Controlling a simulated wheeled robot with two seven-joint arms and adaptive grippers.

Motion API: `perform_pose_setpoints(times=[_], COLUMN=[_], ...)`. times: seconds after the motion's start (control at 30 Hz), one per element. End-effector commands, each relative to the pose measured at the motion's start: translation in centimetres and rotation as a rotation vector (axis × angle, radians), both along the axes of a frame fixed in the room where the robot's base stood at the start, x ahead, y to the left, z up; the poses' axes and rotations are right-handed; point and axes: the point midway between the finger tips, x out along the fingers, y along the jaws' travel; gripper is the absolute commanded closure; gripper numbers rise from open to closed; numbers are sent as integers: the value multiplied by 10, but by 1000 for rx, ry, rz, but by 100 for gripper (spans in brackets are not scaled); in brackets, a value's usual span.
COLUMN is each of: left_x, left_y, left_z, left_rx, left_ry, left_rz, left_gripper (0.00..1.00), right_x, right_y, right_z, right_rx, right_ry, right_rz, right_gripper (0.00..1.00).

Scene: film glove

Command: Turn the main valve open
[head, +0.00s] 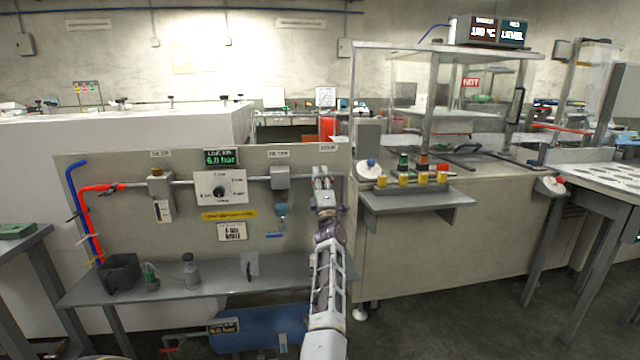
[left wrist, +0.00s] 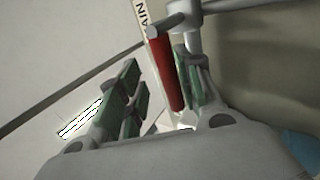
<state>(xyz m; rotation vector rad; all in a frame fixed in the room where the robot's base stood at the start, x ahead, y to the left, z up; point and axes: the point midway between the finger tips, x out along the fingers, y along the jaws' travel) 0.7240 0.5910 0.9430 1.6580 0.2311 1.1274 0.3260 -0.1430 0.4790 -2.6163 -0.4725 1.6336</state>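The main valve has a red lever handle (left wrist: 166,75) and a grey pipe body (left wrist: 193,38), seen in the left wrist view under a label ending in "AIN". The lever hangs down from the pipe. My left gripper (left wrist: 154,82) is open, with green-padded fingers on either side of the lever. The lever is close to the right-hand finger; I cannot tell whether they touch. In the head view my left gripper (head: 323,188) is at the panel's right end, below the valve's label (head: 328,147), and mostly hides the valve. My right gripper is not in view.
The grey panel (head: 120,220) carries a pipe, a dial plate (head: 221,188), a green pressure readout (head: 220,157) and a filter unit (head: 280,178). A shelf (head: 200,285) juts out below with small containers. A bench with buttons (head: 415,195) stands to the right. Floor at right is clear.

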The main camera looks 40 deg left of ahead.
Motion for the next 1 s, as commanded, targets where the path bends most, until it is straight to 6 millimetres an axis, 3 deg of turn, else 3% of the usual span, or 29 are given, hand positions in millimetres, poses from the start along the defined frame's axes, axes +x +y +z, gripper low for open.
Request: perform_pose_setpoints(times=[0.5, 0.7, 1.0], left_x=[-1, -1, -1], left_y=[0, 0, 0], left_z=[71, 83, 84], left_rx=[-1, -1, -1], left_ry=[-4, -2, -1], left_rz=[0, 1, 0], left_gripper=[65, 65, 65], right_x=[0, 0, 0], right_y=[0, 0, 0], right_z=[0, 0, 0], right_rx=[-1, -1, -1], right_ry=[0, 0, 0], right_rz=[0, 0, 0], right_gripper=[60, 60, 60])
